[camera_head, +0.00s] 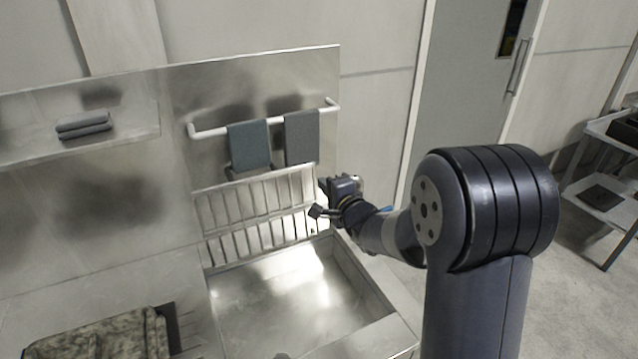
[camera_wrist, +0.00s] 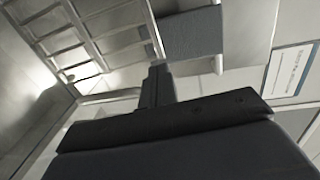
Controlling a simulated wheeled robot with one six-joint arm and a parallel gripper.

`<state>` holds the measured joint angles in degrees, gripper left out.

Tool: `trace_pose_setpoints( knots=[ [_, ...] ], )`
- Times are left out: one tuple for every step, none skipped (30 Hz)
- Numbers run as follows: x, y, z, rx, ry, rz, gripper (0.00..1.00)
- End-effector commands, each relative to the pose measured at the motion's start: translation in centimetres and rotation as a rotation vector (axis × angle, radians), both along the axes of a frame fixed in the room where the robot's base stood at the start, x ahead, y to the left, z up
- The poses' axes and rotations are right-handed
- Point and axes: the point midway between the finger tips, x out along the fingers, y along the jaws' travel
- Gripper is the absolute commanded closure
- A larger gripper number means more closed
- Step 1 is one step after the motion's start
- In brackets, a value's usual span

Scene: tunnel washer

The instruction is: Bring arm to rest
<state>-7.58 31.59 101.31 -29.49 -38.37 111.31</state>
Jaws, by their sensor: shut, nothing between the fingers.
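My gripper (camera_head: 318,198) is at the end of my dark arm, in front of the steel back panel, near the right end of the slatted rack (camera_head: 256,212). In the wrist view my gripper (camera_wrist: 158,72) points toward the rack and a hanging grey cloth. The fingers are together with nothing between them. My arm reaches left from its large dark joint at the right of the head view, over the right side of the sink basin.
A white rail (camera_head: 208,132) holds a teal towel (camera_head: 249,145) and a grey towel (camera_head: 301,137). Folded grey cloths (camera_head: 83,126) lie on a shelf. Below is an empty steel basin (camera_head: 290,300). A camouflage cloth (camera_head: 100,338) lies at bottom left. A cart (camera_head: 600,195) stands far right.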

Motion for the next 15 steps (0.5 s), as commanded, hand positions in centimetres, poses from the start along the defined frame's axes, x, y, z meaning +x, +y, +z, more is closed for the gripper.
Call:
trace_pose_setpoints(
  knots=[
    [-0.8, -0.4, 0.0, 0.0, 0.0, -0.002, 1.0],
    [-1.1, -0.6, 0.0, 0.0, 0.0, -0.002, 1.0],
    [-1.6, -0.8, 0.1, 0.0, 0.0, -0.002, 1.0],
    [-1.9, -1.0, 0.2, 0.0, 0.0, -0.001, 1.0],
    [-2.1, -1.1, 0.3, 0.0, 0.0, -0.001, 1.0],
    [-2.5, -1.2, 0.3, 0.0, 0.0, -0.001, 1.0],
    [-2.6, -1.3, 0.3, 0.0, 0.0, -0.001, 1.0],
    [-2.8, -1.3, 0.4, 0.0, 0.0, 0.0, 1.0],
    [-2.9, -1.4, 0.4, 0.0, 0.0, 0.0, 1.0],
    [-3.0, -1.4, 0.4, 0.0, 0.0, 0.0, 1.0],
    [-3.1, -1.5, 0.4, 0.0, 0.0, 0.0, 1.0],
    [-3.2, -1.5, 0.4, 0.0, 0.0, 0.0, 1.0],
    [-3.2, -1.5, 0.4, 0.0, 0.0, 0.0, 1.0],
    [-3.2, -1.5, 0.4, 0.0, 0.0, 0.0, 1.0],
    [-3.2, -1.5, 0.4, 0.0, 0.0, 0.0, 1.0]
  ],
)
